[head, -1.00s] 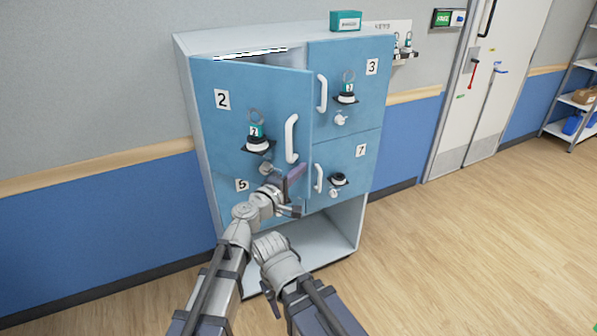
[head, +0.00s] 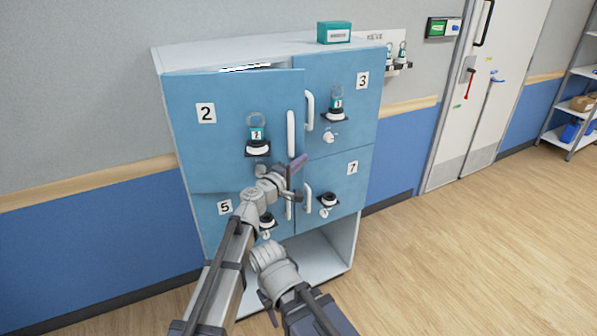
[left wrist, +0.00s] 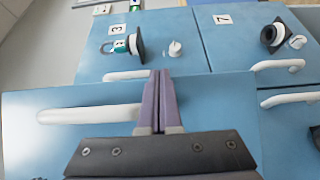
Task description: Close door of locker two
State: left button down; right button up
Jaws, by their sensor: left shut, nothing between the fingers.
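The door of locker two (head: 225,145), blue with a "2" label, is slightly ajar. A narrow gap (head: 245,68) shows along its top. It has a white handle (head: 291,133) near its free edge and a teal padlock tag on a black holder (head: 257,140). My left gripper (head: 299,168) is shut and empty, at the lower free corner of this door, with its purple fingers in front of it. In the left wrist view the shut fingers (left wrist: 159,95) overlap the door (left wrist: 215,105) beside its handle (left wrist: 90,115); contact is unclear. My right arm shows low in front, its fingers out of view.
Doors 3 (head: 350,105), 7 (head: 340,190) and 5 (head: 210,218) look shut. An open shelf (head: 315,255) lies below. A teal box (head: 334,33) sits on top of the cabinet. The floor to the right (head: 470,250) is clear.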

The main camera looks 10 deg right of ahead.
pick_arm(q)
jog(key=w, duration=0.5)
jog(key=w+d, duration=0.1)
jog(key=w, duration=0.2)
jog(key=shift+w, duration=1.2)
jog(key=shift+s, duration=0.1)
